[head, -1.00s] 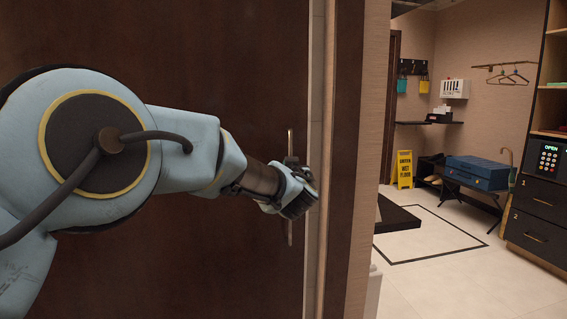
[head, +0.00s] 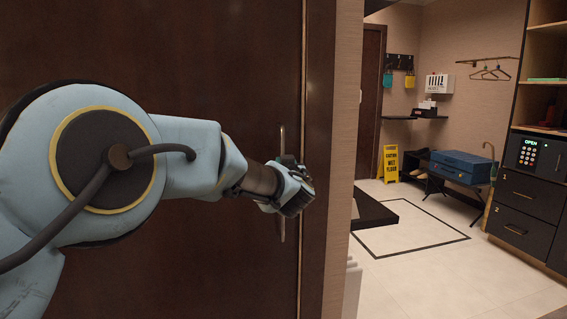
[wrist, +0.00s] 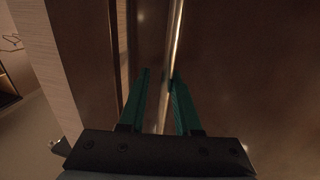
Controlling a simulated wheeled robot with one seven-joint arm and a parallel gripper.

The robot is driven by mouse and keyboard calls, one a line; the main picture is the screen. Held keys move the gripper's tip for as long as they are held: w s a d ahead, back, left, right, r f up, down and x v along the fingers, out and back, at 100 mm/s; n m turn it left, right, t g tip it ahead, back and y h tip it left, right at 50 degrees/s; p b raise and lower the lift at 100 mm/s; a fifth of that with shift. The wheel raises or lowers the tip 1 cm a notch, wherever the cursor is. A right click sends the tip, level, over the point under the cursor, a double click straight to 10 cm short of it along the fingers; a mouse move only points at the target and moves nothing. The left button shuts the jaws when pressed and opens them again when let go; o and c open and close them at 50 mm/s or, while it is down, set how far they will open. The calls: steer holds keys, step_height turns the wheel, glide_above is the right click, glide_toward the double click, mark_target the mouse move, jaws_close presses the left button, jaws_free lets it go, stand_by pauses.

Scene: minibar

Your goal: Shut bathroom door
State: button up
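The bathroom door (head: 150,45) is a dark brown panel filling the left of the head view. Its right edge lies against the dark frame (head: 318,120), with no pale gap showing between them. A slim vertical metal handle (head: 282,225) is near that edge. My gripper (head: 300,193) is at the handle, close to the door face. In the wrist view my gripper (wrist: 160,78) has its two teal fingers apart, and the handle bar (wrist: 174,40) runs between them, nearer the right finger. I cannot tell whether a finger touches it. My arm hides part of the door.
Right of the wall edge (head: 344,110) is a room with a pale tiled floor (head: 420,275). It holds a yellow wet-floor sign (head: 388,164), a blue case (head: 460,167) on a stand, and a dark cabinet with a safe (head: 532,153). The floor there is largely clear.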

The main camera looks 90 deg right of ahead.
steer(key=shift+o, duration=0.8)
steer(key=shift+w, duration=0.1)
steer(key=shift+a, duration=0.1)
steer(key=a+b, duration=0.3)
steer(key=a, duration=0.7)
steer(key=shift+s+a, duration=0.3)
steer(key=shift+s, duration=0.05)
